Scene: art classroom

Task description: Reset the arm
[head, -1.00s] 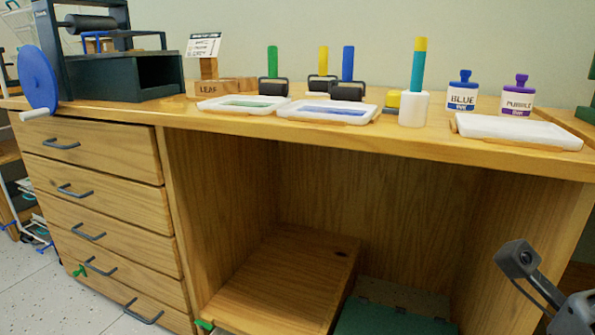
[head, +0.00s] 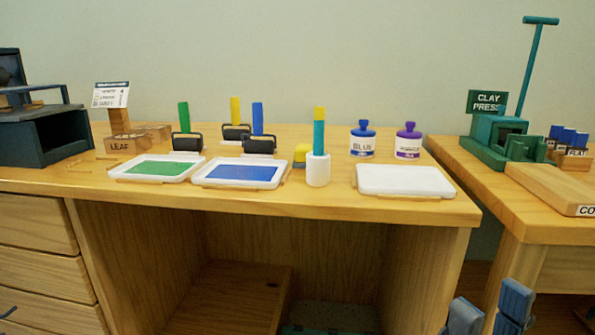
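My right gripper (head: 489,305) shows at the bottom right of the head view, in front of the gap between the two tables. Its two blue-grey fingers stand apart with nothing between them. It is below the tabletop level in the picture and touches nothing that I can see. The rest of the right arm is cut off by the frame edge. My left gripper and arm are not in view.
The wooden desk (head: 330,204) bears a green tray (head: 157,168), a blue tray (head: 240,172), a white tray (head: 405,180), rollers, a white cup (head: 318,170) and blue (head: 362,140) and purple (head: 408,143) bottles. A clay press (head: 497,140) stands on the right table.

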